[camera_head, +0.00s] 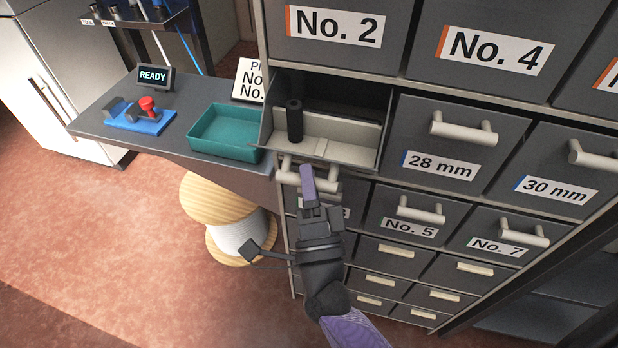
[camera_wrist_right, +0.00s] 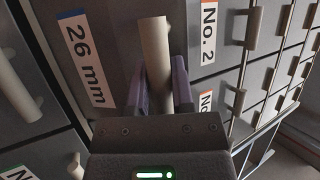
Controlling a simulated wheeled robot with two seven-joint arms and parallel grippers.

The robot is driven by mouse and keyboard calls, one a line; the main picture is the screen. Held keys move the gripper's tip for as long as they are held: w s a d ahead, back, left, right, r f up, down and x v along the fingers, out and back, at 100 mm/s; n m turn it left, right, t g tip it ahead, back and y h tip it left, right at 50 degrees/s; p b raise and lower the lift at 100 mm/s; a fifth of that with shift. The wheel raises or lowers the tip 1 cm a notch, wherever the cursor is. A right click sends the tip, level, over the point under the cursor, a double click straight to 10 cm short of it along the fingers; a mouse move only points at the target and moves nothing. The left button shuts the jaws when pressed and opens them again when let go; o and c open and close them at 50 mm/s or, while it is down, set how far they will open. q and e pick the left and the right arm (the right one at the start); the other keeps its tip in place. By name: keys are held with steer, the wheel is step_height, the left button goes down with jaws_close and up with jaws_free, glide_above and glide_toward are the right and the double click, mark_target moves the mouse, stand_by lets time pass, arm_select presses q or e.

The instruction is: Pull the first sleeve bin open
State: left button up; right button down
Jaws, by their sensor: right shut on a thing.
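The first sleeve bin (camera_head: 352,154) is a dark grey drawer, pulled part way out of the cabinet. A black cylinder (camera_head: 294,121) stands upright in its left part, with a pale divider beside it. In the wrist view its front bears the label 26 mm (camera_wrist_right: 84,60). My right gripper (camera_head: 308,180) is at the bin's pale bar handle (camera_head: 289,177). In the wrist view the handle (camera_wrist_right: 155,50) runs between the two purple fingers of the gripper (camera_wrist_right: 160,88), which is shut on it. My left gripper is out of view.
Closed bins labelled 28 mm (camera_head: 440,150) and 30 mm (camera_head: 555,175) are to the right. More drawers lie below. A teal tray (camera_head: 225,131) and a blue fixture (camera_head: 140,121) sit on the shelf at left. A wire spool (camera_head: 215,205) stands beneath it.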

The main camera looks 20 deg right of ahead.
stand_by(0.9)
steer(key=p, duration=0.1)
steer(key=r+p, duration=0.1)
steer(key=p, duration=0.1)
steer(key=shift+w+d+r+g, duration=0.2)
steer(key=shift+w+r+g, duration=0.1)
steer(key=shift+g, duration=0.1)
steer(key=shift+f+m, duration=0.15)
steer(key=shift+m, duration=0.15)
steer(key=shift+f, duration=0.15)
steer(key=shift+c, duration=2.4)
jaws_free()
steer(key=b+v, duration=0.1)
steer(key=v, duration=0.9)
